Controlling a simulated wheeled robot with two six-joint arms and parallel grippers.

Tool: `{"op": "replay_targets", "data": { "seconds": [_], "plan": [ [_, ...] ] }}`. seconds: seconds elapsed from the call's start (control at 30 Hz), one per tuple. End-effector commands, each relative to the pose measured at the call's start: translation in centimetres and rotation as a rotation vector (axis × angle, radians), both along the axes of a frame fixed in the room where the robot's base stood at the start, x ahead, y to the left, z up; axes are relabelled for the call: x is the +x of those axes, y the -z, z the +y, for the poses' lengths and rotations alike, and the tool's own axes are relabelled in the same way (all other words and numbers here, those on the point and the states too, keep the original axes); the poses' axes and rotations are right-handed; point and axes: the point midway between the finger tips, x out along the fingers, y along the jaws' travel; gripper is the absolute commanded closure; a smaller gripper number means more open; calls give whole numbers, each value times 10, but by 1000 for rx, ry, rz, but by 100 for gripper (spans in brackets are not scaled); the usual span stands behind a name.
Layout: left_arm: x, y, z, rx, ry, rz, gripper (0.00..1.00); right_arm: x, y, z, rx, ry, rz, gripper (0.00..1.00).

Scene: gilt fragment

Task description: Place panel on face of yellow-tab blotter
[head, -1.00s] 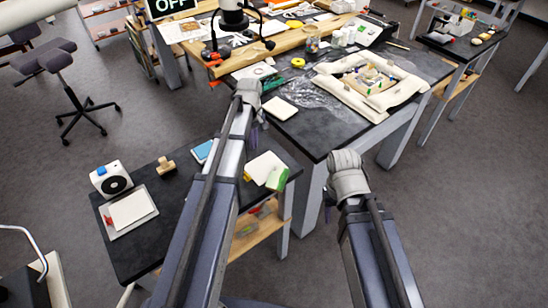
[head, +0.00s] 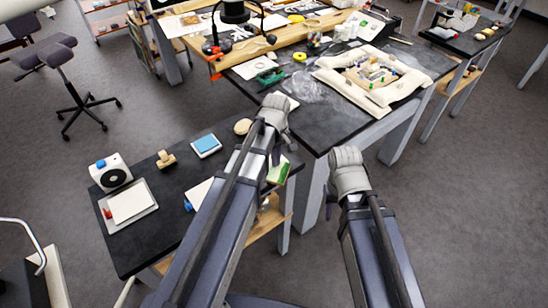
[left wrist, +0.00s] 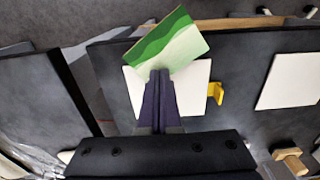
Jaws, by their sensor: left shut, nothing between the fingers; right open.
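The panel (left wrist: 170,42) is a rectangle with green waves and a pale part. In the left wrist view it lies turned across the far edge of the white yellow-tab blotter (left wrist: 192,78), partly overhanging it. The yellow tab (left wrist: 215,92) is at the blotter's right side. My left gripper (left wrist: 160,76) is shut and empty, its fingertips close by the panel's near corner, above the blotter. In the head view the panel (head: 279,171) shows beside my left gripper (head: 276,155); the arm hides the blotter. My right gripper (head: 328,205) is open, away from the small table.
A blue-tab blotter (head: 198,192) and a red-tab blotter (head: 131,203) lie on the small dark table. A wooden stamp (head: 166,159), blue pad (head: 206,145) and white device (head: 110,173) stand there too. The large workbench (head: 320,130) lies beyond.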

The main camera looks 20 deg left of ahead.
Motion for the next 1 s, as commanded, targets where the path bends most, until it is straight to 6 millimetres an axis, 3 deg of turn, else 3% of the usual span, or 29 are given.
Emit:
{"op": "replay_targets", "data": {
  "seconds": [0.37, 0.7, 1.0],
  "plan": [
    [-1, 3, 1, -1, 0, 5, 100, 0, 3, 0, 0, 0, 0, 51],
    [41, 3, 50, 3, -4, 1, 100, 0, 3, 0, 0, 0, 0, 51],
    [45, 3, 59, 5, -2, -1, 100, 0, 3, 0, 0, 0, 0, 51]
  ]
}}
